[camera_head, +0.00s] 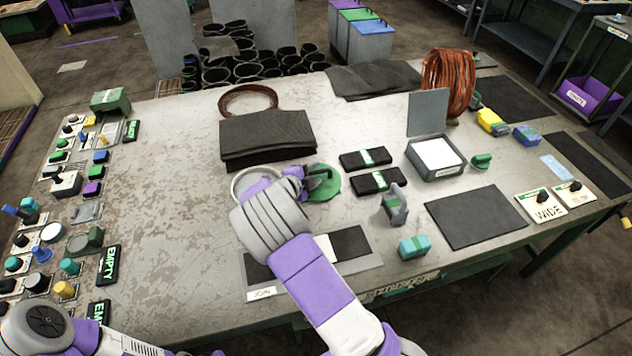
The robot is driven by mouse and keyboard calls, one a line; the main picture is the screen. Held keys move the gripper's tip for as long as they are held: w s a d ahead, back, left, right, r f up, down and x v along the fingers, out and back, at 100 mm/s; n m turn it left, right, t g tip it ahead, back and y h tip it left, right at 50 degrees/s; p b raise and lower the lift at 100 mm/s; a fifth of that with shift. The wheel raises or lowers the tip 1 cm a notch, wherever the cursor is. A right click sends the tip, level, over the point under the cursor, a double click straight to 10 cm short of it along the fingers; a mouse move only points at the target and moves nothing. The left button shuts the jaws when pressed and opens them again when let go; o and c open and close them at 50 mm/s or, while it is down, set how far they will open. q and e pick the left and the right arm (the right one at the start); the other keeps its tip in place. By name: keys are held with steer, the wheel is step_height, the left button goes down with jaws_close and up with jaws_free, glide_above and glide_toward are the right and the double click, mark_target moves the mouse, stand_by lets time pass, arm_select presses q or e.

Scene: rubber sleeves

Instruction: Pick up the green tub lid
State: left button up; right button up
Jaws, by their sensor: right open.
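The green tub lid (329,191) is a flat green disc on the worn grey table, near the middle of the view. My right arm reaches in from the bottom, and my right gripper (317,178) is at the lid, with its dark fingers over the lid's upper left part. The gripper is open. The fingers and wrist hide part of the lid, and I cannot tell whether they touch it. Only links of my left arm show at the bottom left; the left gripper is out of view.
A pale round rim (239,186) shows left of my wrist. A dark folded sheet (267,137) lies behind, and black packs (378,181) with green bands lie right of the lid. A grey open box (436,157) stands farther right. The table's left middle is clear.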

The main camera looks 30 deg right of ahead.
jaws_close()
steer(key=shift+r, duration=0.1)
